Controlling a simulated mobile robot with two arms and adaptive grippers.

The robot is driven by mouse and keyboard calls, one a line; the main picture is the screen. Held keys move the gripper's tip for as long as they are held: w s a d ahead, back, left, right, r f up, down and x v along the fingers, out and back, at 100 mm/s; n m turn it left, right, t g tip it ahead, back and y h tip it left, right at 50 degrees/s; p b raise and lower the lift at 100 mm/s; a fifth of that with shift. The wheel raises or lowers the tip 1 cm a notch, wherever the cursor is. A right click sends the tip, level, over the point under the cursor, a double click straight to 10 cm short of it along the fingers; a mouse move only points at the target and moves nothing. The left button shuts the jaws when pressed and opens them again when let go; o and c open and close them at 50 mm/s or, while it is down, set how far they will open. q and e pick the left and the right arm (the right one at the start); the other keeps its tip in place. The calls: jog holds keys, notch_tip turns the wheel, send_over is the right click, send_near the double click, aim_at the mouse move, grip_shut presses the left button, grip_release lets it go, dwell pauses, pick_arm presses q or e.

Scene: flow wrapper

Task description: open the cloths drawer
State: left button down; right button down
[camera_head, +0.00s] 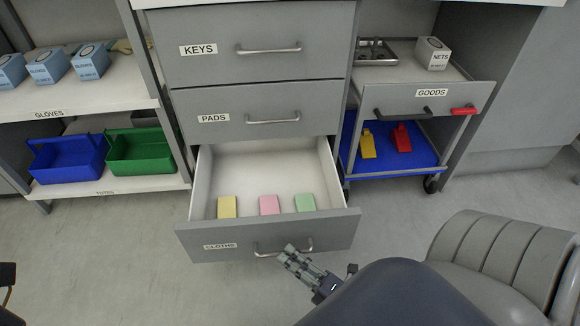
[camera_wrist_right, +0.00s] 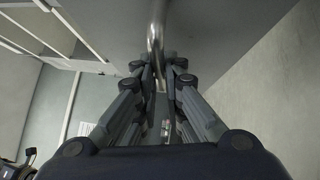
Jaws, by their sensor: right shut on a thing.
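The cloths drawer (camera_head: 206,236) is the bottom drawer of the grey unit and stands pulled well out. Inside lie a yellow cloth (camera_head: 228,207), a pink cloth (camera_head: 269,205) and a green cloth (camera_head: 305,203). Its bar handle (camera_head: 262,253) is on the front face. In the right wrist view the metal handle (camera_wrist_right: 156,40) runs down between the fingers (camera_wrist_right: 158,72). My left gripper is not clearly visible; only a dark bit shows at the lower left edge.
The keys drawer (camera_head: 220,65) and pads drawer (camera_head: 220,103) above are shut. On the right stands a goods cart (camera_head: 400,100) with a blue lower tray (camera_head: 420,160). Shelves with gloves boxes (camera_head: 90,62) and totes (camera_head: 140,165) are at left. Floor in front is clear.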

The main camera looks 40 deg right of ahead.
jog(key=shift+s+a, duration=0.1)
jog(key=shift+s, duration=0.15)
jog(key=c, duration=1.7)
grip_release()
jog(key=v, duration=1.2)
